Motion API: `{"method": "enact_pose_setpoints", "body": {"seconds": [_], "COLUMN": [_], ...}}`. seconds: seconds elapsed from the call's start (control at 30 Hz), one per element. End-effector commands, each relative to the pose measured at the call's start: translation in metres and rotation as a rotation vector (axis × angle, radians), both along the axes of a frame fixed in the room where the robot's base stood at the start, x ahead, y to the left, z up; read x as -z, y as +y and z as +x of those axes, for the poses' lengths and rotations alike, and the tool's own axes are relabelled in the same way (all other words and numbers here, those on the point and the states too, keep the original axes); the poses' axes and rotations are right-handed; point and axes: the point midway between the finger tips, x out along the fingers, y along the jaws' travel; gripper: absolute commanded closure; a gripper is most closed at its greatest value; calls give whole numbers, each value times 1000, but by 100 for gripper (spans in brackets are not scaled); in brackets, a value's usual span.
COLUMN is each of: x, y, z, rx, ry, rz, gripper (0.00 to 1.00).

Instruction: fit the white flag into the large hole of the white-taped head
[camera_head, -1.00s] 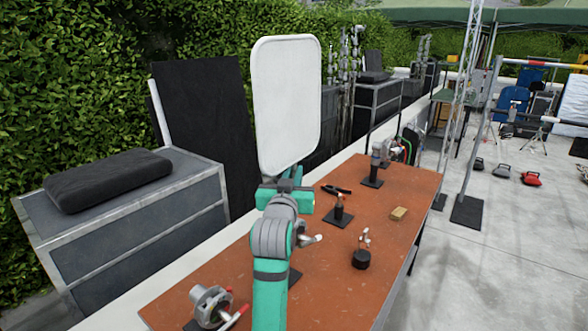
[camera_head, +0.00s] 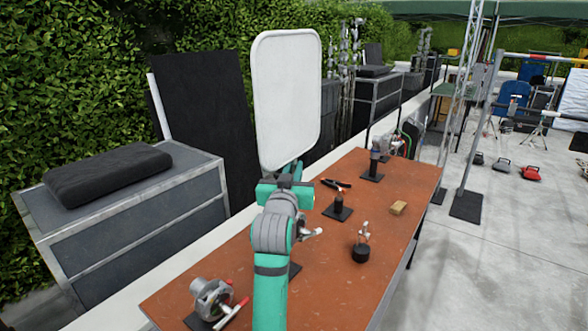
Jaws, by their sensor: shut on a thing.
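The white flag (camera_head: 287,98) is a large upright panel with rounded corners and a pale frame. My gripper (camera_head: 287,180) is shut on its lower end and holds it up above the far left edge of the table. The flag's pin and the jaw tips are largely hidden behind my own wrist. Several grip heads stand on the table: a large grey one with a red handle (camera_head: 211,299) at the near left, a small one on a round black base (camera_head: 361,246), and others farther back. I cannot tell which head has white tape.
The orange-brown table (camera_head: 330,270) also holds a tan block (camera_head: 398,208) and black-handled pliers (camera_head: 337,184). A grey case with a black cushion (camera_head: 108,175) stands left, beside a leaning black panel (camera_head: 205,130). The concrete floor at right has open room.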

Motion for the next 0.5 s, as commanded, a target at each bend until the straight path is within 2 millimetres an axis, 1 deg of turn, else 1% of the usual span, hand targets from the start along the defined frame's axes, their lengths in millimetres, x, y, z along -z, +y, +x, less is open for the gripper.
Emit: {"method": "enact_pose_setpoints", "body": {"seconds": [0.5], "x": [13], "y": [0], "z": [-1], "rx": [0], "ry": [-1], "rz": [0], "gripper": [100]}}
